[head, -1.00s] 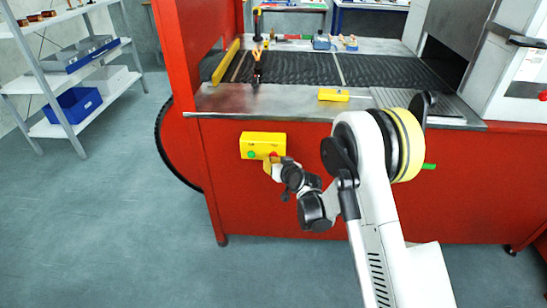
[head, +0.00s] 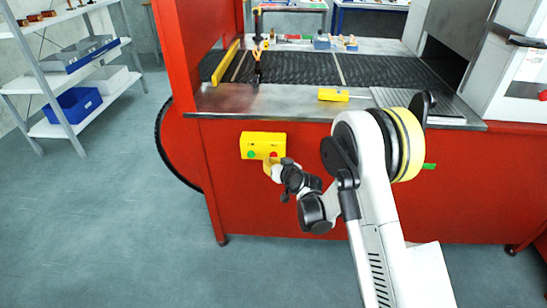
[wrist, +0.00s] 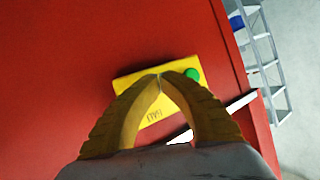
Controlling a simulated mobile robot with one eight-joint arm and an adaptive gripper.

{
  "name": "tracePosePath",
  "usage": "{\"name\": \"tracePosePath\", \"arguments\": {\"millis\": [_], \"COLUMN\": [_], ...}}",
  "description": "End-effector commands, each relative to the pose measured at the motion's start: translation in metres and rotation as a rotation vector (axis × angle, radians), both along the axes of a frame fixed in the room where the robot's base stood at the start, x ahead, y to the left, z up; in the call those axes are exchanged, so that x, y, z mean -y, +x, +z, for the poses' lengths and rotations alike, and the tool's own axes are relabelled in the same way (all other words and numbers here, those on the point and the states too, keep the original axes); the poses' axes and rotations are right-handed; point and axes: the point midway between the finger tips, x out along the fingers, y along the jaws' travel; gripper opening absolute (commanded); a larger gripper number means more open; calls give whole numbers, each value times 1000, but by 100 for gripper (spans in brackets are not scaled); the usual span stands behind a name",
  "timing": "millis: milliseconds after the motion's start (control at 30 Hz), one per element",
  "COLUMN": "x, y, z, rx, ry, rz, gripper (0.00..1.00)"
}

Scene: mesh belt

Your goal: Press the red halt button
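The yellow button box (head: 263,139) is mounted on the red front panel of the belt machine. The red halt button (head: 274,154) is at the right of the box and the green button (head: 251,155) at the left. My gripper (head: 268,166) is just below and in front of the red button; whether it touches cannot be told. In the wrist view the yellow fingers (wrist: 159,76) meet at their tips with nothing between them, over the box (wrist: 180,67). There the green button (wrist: 193,75) shows beside the right finger, while the red button is hidden behind the fingers.
The mesh belt (head: 300,68) runs above the box, with a metal ledge (head: 270,101) in front. A yellow block (head: 333,95) lies on the ledge. Grey shelves (head: 50,85) stand at the left. The floor (head: 110,220) there is clear.

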Motion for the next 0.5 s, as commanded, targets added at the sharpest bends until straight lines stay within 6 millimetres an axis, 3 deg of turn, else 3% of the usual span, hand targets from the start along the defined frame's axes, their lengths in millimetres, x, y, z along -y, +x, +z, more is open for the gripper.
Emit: {"name": "tracePosePath", "arguments": {"millis": [500], "x": [-1], "y": [-11], "z": [0], "rx": [0], "ry": [0], "rz": [0], "gripper": [0]}}
